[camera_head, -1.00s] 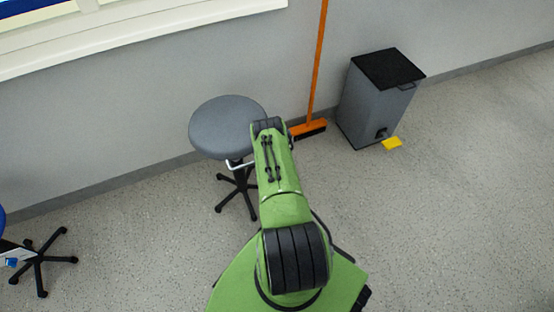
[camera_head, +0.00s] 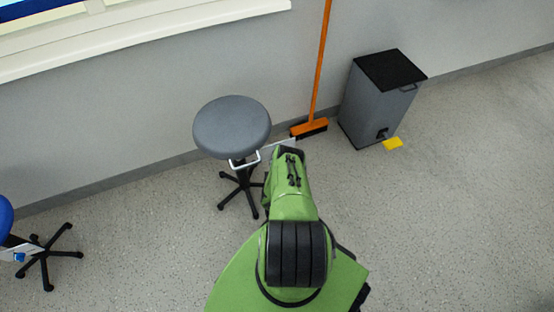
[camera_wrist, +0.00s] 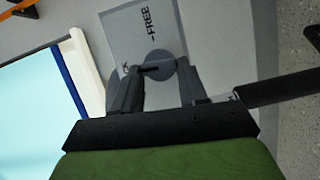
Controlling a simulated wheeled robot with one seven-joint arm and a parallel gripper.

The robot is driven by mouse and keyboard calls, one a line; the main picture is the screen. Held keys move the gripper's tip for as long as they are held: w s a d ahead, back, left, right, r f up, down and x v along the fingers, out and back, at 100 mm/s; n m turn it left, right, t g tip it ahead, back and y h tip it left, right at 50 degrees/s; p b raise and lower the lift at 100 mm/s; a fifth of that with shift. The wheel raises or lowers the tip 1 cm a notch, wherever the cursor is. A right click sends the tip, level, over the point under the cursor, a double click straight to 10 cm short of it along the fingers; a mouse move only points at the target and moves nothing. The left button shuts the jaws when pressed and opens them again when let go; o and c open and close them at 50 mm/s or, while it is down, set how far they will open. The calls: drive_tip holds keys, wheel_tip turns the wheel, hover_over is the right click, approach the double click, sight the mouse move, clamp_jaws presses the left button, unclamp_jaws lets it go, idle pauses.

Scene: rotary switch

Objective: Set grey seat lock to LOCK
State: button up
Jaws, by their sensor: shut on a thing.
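The grey stool (camera_head: 232,126) stands left of my arm in the head view. A pale plate (camera_head: 280,147) shows beside its seat, and a light metal loop (camera_head: 244,161) hangs below it. In the wrist view the label plate (camera_wrist: 114,28) reads "-FREE", with partly hidden letters ending in "CK" near my left finger. A round grey knob (camera_wrist: 162,58) with a narrow dark bar sits on the plate. The bar extends left towards "CK". My gripper (camera_wrist: 158,84) is shut on the knob; the exact contact is partly hidden. My arm hides the gripper in the head view.
An orange broom (camera_head: 317,75) leans against the wall behind. A grey bin (camera_head: 372,105) with a yellow piece (camera_head: 393,143) by its foot stands at right. A blue chair's base (camera_head: 45,258) is at far left. Floor on the right is clear.

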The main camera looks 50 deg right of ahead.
drive_tip(key=shift+f+n, duration=0.15)
drive_tip(key=shift+n, duration=0.45)
drive_tip(key=o, duration=1.1)
drive_tip(key=shift+c, duration=0.2)
